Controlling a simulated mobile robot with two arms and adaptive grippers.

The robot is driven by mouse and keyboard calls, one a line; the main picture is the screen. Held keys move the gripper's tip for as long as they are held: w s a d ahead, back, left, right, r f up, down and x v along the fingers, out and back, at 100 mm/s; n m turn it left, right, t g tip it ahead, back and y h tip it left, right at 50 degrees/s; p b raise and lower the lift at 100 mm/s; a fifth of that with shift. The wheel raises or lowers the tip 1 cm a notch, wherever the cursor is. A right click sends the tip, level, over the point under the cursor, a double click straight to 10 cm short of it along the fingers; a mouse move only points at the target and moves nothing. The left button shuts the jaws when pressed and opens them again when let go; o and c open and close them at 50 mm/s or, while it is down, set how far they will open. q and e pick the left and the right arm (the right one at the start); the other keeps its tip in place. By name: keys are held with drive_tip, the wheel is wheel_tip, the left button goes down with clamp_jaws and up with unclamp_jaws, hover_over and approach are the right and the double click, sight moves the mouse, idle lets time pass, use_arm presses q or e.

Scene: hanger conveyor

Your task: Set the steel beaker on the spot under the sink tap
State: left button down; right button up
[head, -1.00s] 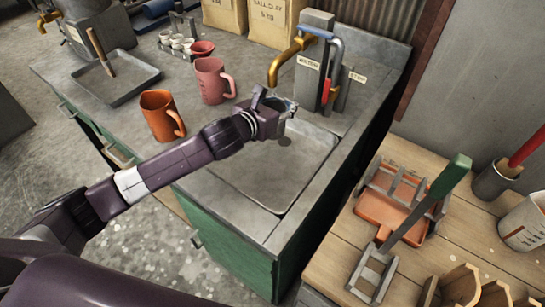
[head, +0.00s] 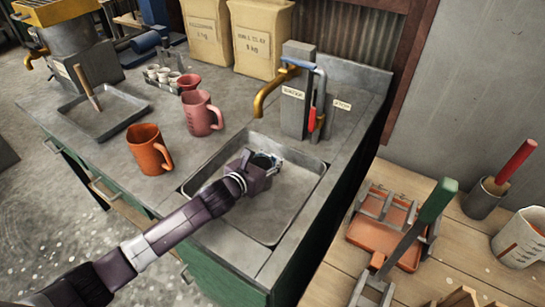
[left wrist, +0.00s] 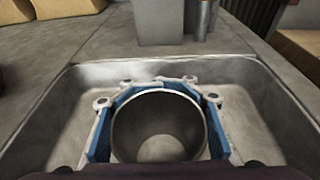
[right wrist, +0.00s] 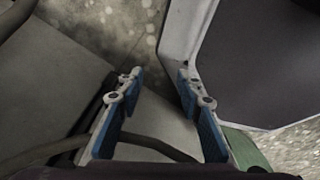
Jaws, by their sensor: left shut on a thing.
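The steel beaker (left wrist: 160,128) is a round, open metal vessel, seen from above its mouth in the left wrist view. My left gripper (head: 265,163) is shut around it, with blue pads on both sides. In the head view the gripper hides most of the beaker. The gripper is over the left-middle part of the grey sink basin (head: 285,200). I cannot tell whether the beaker touches the basin floor. The brass tap (head: 268,92) stands behind, its spout beyond the gripper. My right gripper (right wrist: 160,86) is open and empty, away from the sink.
An orange jug (head: 148,152) and a pink jug (head: 200,115) stand left of the sink. A shallow tray (head: 110,118) lies farther left. A wooden table (head: 400,178) with tools is at right. The basin's right side is clear.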

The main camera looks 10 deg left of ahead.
use_arm(q)
drive_tip(key=c, duration=1.1)
unclamp_jaws()
drive_tip(key=shift+f, duration=0.1)
drive_tip(key=v, duration=1)
drive_tip(key=shift+s+a, duration=0.15)
drive_tip(key=shift+s, duration=0.2)
drive_tip(key=shift+s+a+r, duration=0.2)
drive_tip(key=shift+s+r, duration=0.2)
drive_tip(key=shift+s, duration=0.2)
